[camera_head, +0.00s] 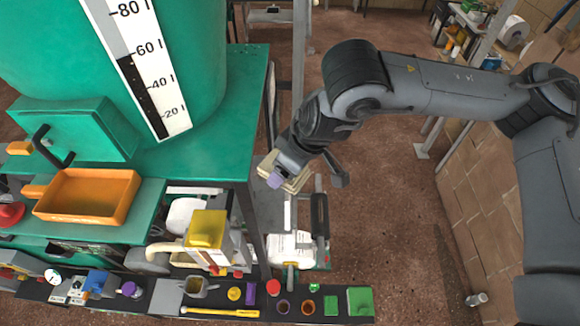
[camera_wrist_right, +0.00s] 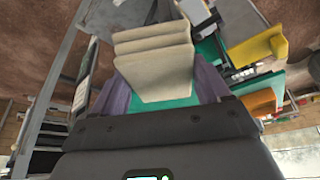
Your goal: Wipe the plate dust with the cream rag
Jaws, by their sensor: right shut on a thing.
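The cream rag (camera_head: 294,178) is a thick folded block with layered edges. My right gripper (camera_head: 281,176) is shut on it and holds it up near the right edge of the green machine. In the right wrist view the rag (camera_wrist_right: 153,55) stands out between the two purple fingers of the gripper (camera_wrist_right: 160,88). I cannot pick out the dusty plate or any dust with certainty in either view. My left gripper is not in view.
The green machine (camera_head: 210,165) with a tank and an orange tray (camera_head: 88,195) fills the left. A dark shelf (camera_head: 330,304) with small coloured items runs along the front.

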